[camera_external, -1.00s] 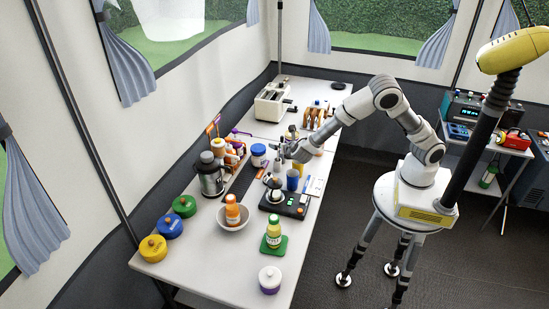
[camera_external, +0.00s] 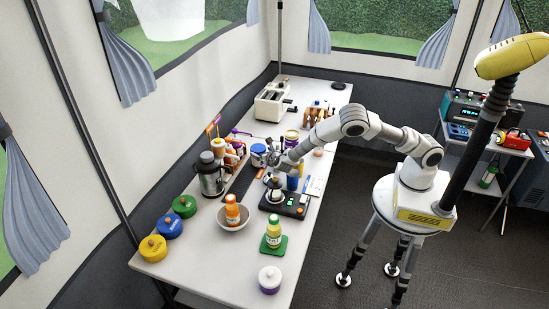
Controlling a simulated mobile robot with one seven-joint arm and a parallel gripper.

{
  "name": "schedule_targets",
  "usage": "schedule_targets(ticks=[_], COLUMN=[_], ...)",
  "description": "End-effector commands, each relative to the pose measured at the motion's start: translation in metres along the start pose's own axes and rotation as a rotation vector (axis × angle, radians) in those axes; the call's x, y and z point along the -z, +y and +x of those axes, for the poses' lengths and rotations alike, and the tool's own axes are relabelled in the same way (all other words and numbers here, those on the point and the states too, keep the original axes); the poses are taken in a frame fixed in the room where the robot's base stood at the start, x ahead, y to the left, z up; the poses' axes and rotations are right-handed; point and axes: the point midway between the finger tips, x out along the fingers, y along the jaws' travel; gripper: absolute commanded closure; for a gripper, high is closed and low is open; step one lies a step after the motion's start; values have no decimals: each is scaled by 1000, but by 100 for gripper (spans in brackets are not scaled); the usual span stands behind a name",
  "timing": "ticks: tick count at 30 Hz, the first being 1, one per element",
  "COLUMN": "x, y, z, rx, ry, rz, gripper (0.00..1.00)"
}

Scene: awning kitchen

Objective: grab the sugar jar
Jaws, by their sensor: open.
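My gripper (camera_external: 273,159) reaches over the table from the right and is open, with its fingers pointing left. It is beside a small white and blue jar (camera_external: 257,156), close to its right side; I cannot tell whether they touch. A white and purple jar (camera_external: 291,138) stands just behind my wrist. Another white jar with a purple base (camera_external: 270,279) stands at the near end of the table. Labels are too small to read, so I cannot tell which jar holds sugar.
A steel flask (camera_external: 210,176) stands left of my gripper. A black scale (camera_external: 285,201) and a blue cup (camera_external: 292,181) are just in front. A bowl (camera_external: 233,218) with an orange-capped bottle and a green bottle (camera_external: 273,233) stand nearer.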

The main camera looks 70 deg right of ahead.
Motion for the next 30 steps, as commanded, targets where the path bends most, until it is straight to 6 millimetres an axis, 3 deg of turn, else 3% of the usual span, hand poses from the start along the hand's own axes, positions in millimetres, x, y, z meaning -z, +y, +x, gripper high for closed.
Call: schedule_targets(ticks=[5,13,22,23,30], x=[1,2,1,1,1], y=[-1,-1,-1,-1,-1], z=[12,50,56,56,56], rx=[2,1,0,0,0], ry=[0,-1,-1,-1,0], rz=[0,2,1,1,1], gripper=[2,2,2,4,47])
